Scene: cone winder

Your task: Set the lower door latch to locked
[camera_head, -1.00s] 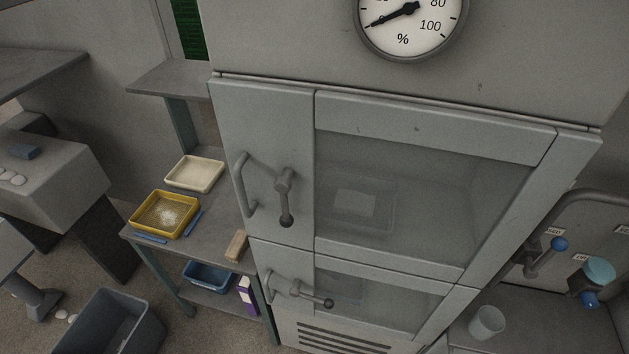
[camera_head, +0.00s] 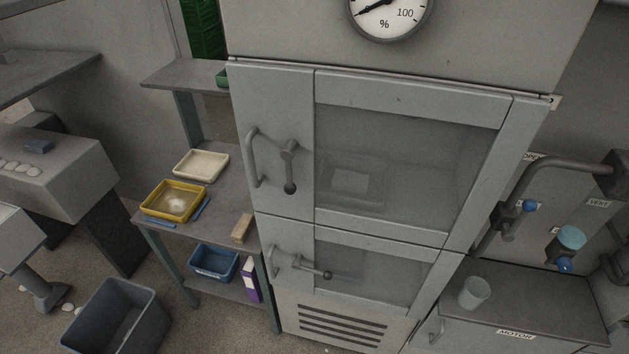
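The lower door (camera_head: 378,274) of the tall grey cabinet is shut and has a glass window. Its latch (camera_head: 313,272) is a dark lever with a round knob, lying nearly level and pointing right from its pivot. A curved pull handle (camera_head: 272,262) sits just left of the latch. The upper door (camera_head: 405,210) is also shut, and its latch (camera_head: 290,168) hangs straight down beside a longer pull handle (camera_head: 252,157). Neither of my grippers is in view.
A bench (camera_head: 228,213) at left holds a yellow tray (camera_head: 186,188), a cream tray (camera_head: 201,152) and a wooden block (camera_head: 242,229). A grey bin (camera_head: 125,318) stands on the floor at left. Pipes with blue-knobbed valves (camera_head: 528,206) and a clear cup (camera_head: 474,292) are at right.

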